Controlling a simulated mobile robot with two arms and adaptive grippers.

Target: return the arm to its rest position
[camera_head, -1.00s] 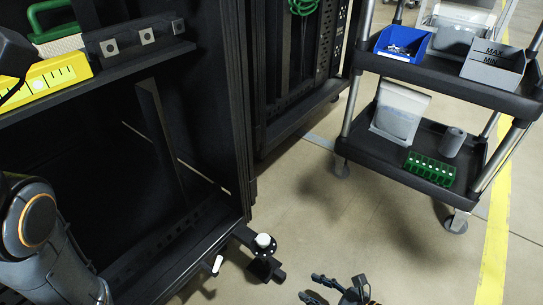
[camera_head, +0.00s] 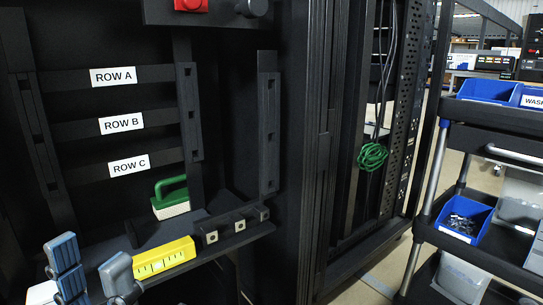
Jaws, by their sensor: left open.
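My left gripper (camera_head: 92,264) shows at the lower left, in front of the rack's lower edge. Its two grey-blue finger pads stand apart, with nothing seen between them. Most of its arm is out of the frame. The gripper overlaps the left end of the rack shelf in the picture; I cannot tell how close it is. My right gripper is not in view.
The black rack has ROW A, ROW B and ROW C labels (camera_head: 121,124). A green-handled brush (camera_head: 171,200) and yellow block (camera_head: 163,258) sit on its shelf (camera_head: 225,238). A cart with a blue bin (camera_head: 464,220) stands right. Floor shows between rack and cart.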

